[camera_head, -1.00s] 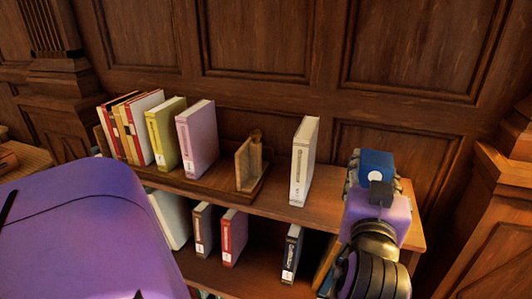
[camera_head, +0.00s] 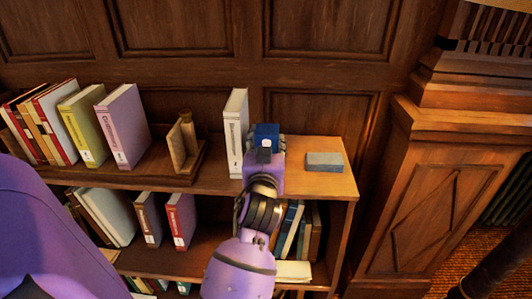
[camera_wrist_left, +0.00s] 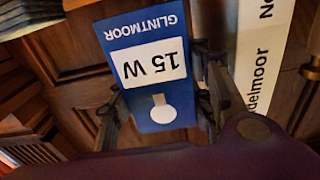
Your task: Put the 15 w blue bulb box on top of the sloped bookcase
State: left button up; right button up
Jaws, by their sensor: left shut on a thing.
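The 15 W blue bulb box (camera_head: 267,131) is held by my left gripper (camera_head: 264,143) above the right part of the bookcase top (camera_head: 335,188). In the left wrist view the blue box (camera_wrist_left: 150,42) shows its "GLINTMOOR" and "15 W" print upside down, with a finger of the left gripper (camera_wrist_left: 160,92) on each side. The box is just right of a white upright book (camera_head: 236,135), also in the wrist view (camera_wrist_left: 258,50). I cannot tell whether the box touches the bookcase top. My right gripper is not in view.
A grey-blue block (camera_head: 324,162) lies near the right end of the top. A wooden bookend (camera_head: 183,145) and several upright books (camera_head: 123,125) stand to the left. Bare wood surrounds the grey block. A panelled wall (camera_head: 190,80) stands behind.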

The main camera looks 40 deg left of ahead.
pick_arm(q)
jog(key=f, duration=0.3)
jog(key=shift+w+a+f+b, duration=0.15)
jog(key=shift+a+f+b, duration=0.15)
jog(key=shift+a+f, duration=0.1)
jog(key=shift+d, duration=0.1)
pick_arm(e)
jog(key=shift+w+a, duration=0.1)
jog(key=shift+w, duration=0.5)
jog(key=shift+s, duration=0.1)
pick_arm(q)
jog(key=shift+f, duration=0.2)
jog(key=o, duration=1)
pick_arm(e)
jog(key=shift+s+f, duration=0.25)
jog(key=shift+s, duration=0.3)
pick_arm(q)
jog(key=shift+r, duration=0.1)
